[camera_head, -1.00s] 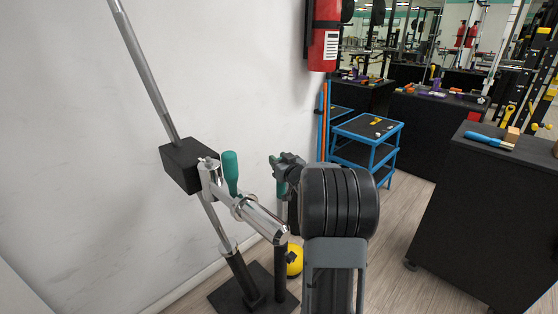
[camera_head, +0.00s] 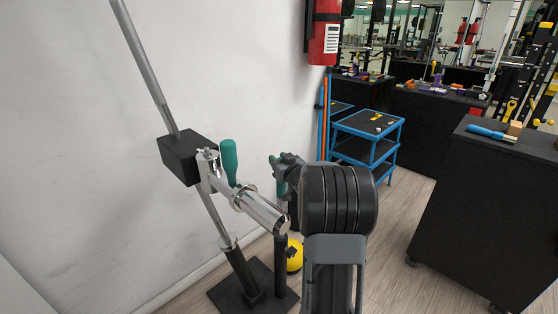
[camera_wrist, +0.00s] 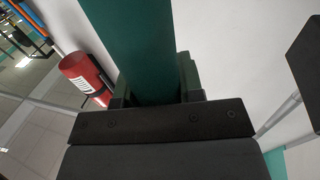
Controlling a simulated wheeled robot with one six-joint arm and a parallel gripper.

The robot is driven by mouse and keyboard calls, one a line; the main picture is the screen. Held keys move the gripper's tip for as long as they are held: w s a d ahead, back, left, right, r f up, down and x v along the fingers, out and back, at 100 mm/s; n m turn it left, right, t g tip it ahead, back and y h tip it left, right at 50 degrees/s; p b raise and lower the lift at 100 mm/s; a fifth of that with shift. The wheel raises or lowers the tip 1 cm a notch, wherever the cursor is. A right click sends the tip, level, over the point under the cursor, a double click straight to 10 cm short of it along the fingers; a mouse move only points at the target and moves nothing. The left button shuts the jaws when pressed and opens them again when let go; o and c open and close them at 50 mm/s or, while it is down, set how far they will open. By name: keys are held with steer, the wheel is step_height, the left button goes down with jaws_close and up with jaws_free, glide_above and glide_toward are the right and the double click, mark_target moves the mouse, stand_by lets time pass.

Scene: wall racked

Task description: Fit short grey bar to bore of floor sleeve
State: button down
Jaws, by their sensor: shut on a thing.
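My gripper (camera_head: 286,168) is shut on a green grip (camera_head: 278,184), held upright in the head view beside the wall. The green grip fills the upper middle of the wrist view (camera_wrist: 140,50), between the jaws. I take it as the handle of the short grey bar; the bar itself is mostly hidden behind a chrome cylinder. A black upright floor sleeve (camera_head: 280,268) stands on a dark base plate below my gripper. Its bore is hidden, so I cannot tell whether the bar is in it.
A long grey bar (camera_head: 147,65) leans in a tilted black sleeve (camera_head: 241,274). It carries a black block (camera_head: 186,160) and a chrome cylinder (camera_head: 262,208) with a second green handle (camera_head: 229,162), close left of my gripper. A yellow ball (camera_head: 295,256) lies behind. A blue cart (camera_head: 368,130) stands further back.

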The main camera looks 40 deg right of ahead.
steer(key=shift+f+b, duration=0.75)
steer(key=shift+f, duration=0.2)
steer(key=c, duration=1)
jaws_free()
steer(key=o, duration=0.3)
steer(key=shift+o, duration=0.2)
steer(key=s+a+p, duration=0.1)
steer(key=s+p, duration=0.1)
steer(key=s, duration=1.1)
steer(key=shift+s, duration=0.4)
steer(key=shift+a, duration=0.1)
